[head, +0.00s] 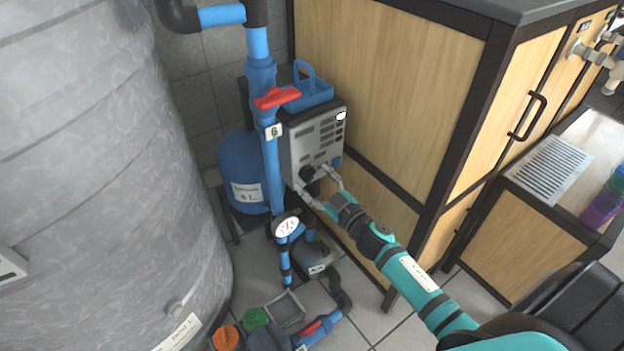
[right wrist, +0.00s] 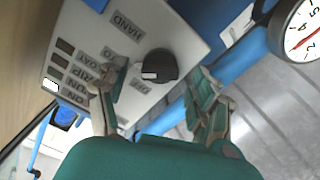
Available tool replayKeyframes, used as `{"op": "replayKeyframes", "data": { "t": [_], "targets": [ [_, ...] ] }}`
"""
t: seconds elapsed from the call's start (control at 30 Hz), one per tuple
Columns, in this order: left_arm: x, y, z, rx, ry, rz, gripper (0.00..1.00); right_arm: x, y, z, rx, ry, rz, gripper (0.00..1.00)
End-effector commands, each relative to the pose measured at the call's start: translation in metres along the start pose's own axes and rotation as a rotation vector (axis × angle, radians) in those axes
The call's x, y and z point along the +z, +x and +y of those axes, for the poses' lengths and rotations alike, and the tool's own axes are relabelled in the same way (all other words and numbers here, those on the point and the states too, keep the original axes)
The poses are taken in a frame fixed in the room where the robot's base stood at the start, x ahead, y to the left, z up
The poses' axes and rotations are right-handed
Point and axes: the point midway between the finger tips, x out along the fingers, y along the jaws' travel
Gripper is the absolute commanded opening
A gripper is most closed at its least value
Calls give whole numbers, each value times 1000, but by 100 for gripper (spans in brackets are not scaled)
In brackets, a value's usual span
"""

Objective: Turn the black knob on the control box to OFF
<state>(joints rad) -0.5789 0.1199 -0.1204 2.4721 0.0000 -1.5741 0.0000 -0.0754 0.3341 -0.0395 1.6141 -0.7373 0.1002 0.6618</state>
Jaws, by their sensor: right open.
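The control box (head: 318,135) is a light grey panel behind the blue pipe. Its round black knob (head: 306,173) sits low on the face. In the right wrist view the knob (right wrist: 160,64) has a white mark on its lower left edge. The printed word HAND (right wrist: 127,27) is above left of it and OFF (right wrist: 139,87) just below left. My right gripper (head: 317,183) is open in front of the knob. In the right wrist view its fingers (right wrist: 157,100) are on either side below the knob, with no clear contact. The left gripper is not in view.
A blue pipe with a red valve handle (head: 277,98) stands left of the box. A pressure gauge (head: 286,225) is below. A large grey tank (head: 100,150) fills the left, and a wooden cabinet (head: 390,80) stands right behind the box.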

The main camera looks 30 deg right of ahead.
Motion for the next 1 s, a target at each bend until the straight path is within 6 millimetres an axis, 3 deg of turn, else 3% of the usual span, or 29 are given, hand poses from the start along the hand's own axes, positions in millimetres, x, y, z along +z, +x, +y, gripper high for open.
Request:
{"op": "replayKeyframes", "data": {
  "t": [0.2, 0.5, 0.9, 1.0],
  "targets": [
    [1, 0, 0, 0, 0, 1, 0, 1, 18, 0, 0, -2, -1, 65],
    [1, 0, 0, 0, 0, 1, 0, 0, 19, 0, 0, -1, -2, 64],
    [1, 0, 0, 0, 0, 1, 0, 0, 19, 0, -1, -1, -1, 12],
    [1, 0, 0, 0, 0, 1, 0, 0, 19, -1, -1, -2, -1, 9]
  ]
}}
